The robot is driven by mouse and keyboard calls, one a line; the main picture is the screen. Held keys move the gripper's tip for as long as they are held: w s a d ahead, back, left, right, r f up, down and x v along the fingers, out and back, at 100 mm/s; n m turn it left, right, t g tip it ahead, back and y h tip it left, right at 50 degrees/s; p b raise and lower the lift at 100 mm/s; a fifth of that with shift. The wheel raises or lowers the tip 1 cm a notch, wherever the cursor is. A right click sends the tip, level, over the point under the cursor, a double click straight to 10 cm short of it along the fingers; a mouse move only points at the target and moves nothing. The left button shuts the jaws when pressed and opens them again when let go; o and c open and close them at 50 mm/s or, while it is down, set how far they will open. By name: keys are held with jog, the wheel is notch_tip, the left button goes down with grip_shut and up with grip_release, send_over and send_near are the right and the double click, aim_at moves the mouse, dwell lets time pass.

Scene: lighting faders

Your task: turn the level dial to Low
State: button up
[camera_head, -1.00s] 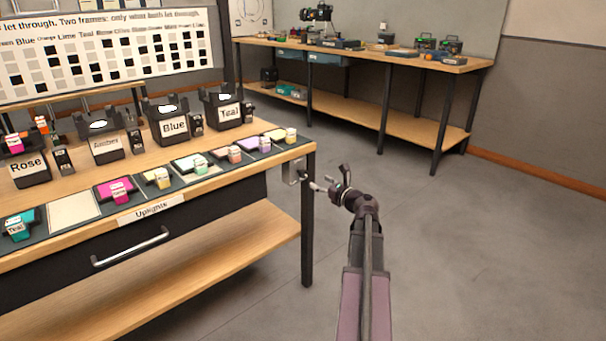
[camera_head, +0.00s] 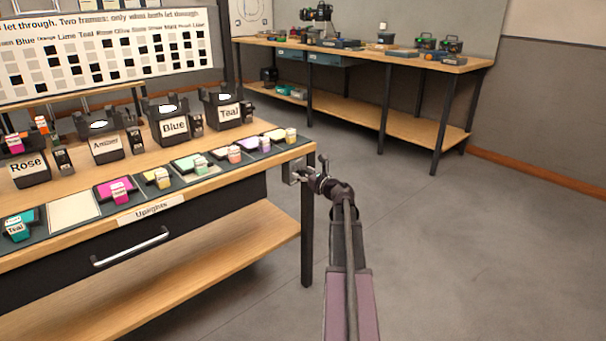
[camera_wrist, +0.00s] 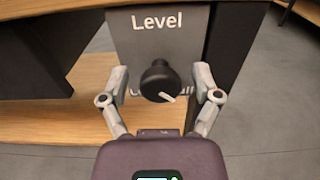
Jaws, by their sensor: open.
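The level dial (camera_wrist: 160,81) is a round black knob with a white pointer mark. In the wrist view its pointer aims down and to the right. It sits on a grey plate (camera_wrist: 130,45) labelled "Level", fixed at the bench's right end; the plate also shows in the head view (camera_head: 291,170). My gripper (camera_wrist: 162,80) is open, with one finger on each side of the dial. Gaps show between the fingers and the knob, and nothing is held. In the head view my gripper (camera_head: 312,172) is at the plate, and the dial is too small to make out there.
The wooden bench (camera_head: 190,150) carries several black holders and coloured blocks. A dark bench leg (camera_head: 307,235) stands just below the plate. A lower shelf (camera_head: 200,255) runs underneath. The floor (camera_head: 450,240) to the right is clear, with another bench (camera_head: 455,66) behind.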

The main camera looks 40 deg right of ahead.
jog(key=shift+c, duration=0.2)
grip_shut()
